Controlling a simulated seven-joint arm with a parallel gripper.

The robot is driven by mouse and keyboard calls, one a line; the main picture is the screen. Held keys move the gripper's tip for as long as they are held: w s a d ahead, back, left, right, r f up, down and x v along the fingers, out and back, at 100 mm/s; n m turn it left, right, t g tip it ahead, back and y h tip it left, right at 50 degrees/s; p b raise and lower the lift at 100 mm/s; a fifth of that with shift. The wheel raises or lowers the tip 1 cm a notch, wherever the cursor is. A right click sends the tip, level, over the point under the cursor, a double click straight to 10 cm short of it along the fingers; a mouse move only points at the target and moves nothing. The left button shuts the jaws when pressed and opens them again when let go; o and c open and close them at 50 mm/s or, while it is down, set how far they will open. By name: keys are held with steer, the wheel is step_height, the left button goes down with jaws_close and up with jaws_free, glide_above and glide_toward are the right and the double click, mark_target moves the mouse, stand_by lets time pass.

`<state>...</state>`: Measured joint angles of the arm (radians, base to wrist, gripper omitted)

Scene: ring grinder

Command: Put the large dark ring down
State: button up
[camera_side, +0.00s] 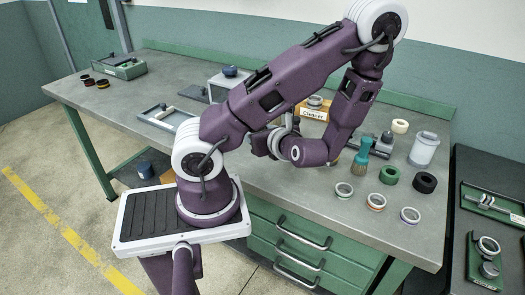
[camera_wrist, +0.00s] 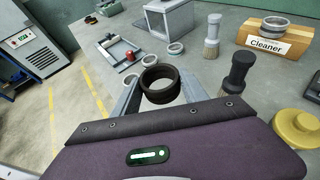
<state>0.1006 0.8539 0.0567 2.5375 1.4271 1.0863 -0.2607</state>
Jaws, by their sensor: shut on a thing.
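A large dark ring (camera_wrist: 161,92) sits between the two fingers of my gripper (camera_wrist: 163,90) in the wrist view, and the gripper is shut on it. In the side view my gripper (camera_side: 278,138) is over the middle of the workbench, behind my arm. The held ring cannot be made out there. How far it is from the bench top is hard to tell.
The workbench (camera_side: 345,215) holds a wooden Cleaner block (camera_side: 313,112) with a ring on it, a brush (camera_side: 361,155), a clear jar (camera_side: 423,149) and a grey box (camera_side: 229,84). Several rings, including a black one (camera_side: 425,182), lie at the right.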

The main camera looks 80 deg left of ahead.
mark_target(310, 183)
steer(key=w+d+m+t, duration=0.55)
steer(key=w+d, duration=0.45)
steer(key=w, duration=0.2)
steer(key=shift+t, duration=0.35)
step_height(310, 183, down, 9)
steer(key=shift+a+f, duration=0.1)
steer(key=o, duration=1.6)
steer(key=shift+f, duration=0.1)
steer(key=shift+c, duration=0.2)
